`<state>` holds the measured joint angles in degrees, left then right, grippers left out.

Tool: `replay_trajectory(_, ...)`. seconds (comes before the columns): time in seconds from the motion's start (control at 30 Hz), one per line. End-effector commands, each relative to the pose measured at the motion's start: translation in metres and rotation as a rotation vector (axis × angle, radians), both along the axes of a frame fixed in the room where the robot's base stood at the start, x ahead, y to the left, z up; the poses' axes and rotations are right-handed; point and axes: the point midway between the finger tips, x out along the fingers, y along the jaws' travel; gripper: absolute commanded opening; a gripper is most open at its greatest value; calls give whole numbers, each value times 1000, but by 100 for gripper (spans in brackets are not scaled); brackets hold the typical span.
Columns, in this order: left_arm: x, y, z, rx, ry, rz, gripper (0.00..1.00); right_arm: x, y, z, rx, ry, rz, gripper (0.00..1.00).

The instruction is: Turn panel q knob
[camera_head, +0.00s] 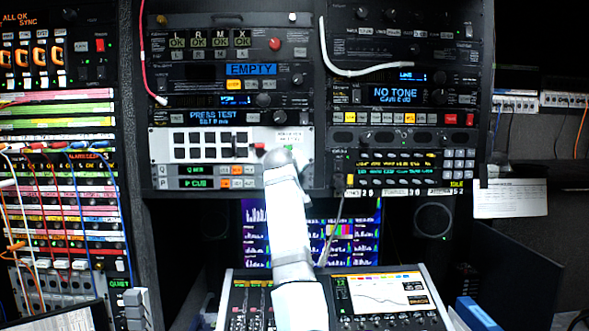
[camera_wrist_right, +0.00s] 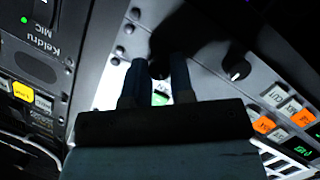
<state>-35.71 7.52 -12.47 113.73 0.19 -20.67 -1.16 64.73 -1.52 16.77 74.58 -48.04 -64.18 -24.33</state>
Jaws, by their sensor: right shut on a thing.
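The panel with the Q and P rows (camera_head: 205,177) sits in the left middle rack, in the head view. Its right end, where knobs would be, is hidden behind my right arm. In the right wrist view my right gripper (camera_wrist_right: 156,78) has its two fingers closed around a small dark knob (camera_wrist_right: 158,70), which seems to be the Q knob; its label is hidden. A second black knob with a white pointer mark (camera_wrist_right: 237,70) stands apart to the right of the fingers. My left gripper is not in view.
A silver panel of black keys (camera_head: 205,146) lies directly above the Q row. Lit CUT-style buttons (camera_wrist_right: 275,95) sit beside the second knob. A mixing console (camera_head: 385,297) stands below, with a screen (camera_head: 350,235) behind it.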

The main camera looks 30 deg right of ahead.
Motion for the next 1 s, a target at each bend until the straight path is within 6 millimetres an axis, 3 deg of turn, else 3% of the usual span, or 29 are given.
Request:
replay_trajectory(0.6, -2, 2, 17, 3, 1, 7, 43, -2, -2, 1, 492, -299, 0, 0)
replay_trajectory(1.0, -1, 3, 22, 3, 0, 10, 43, -2, -3, 0, 708, -431, -1, 0)
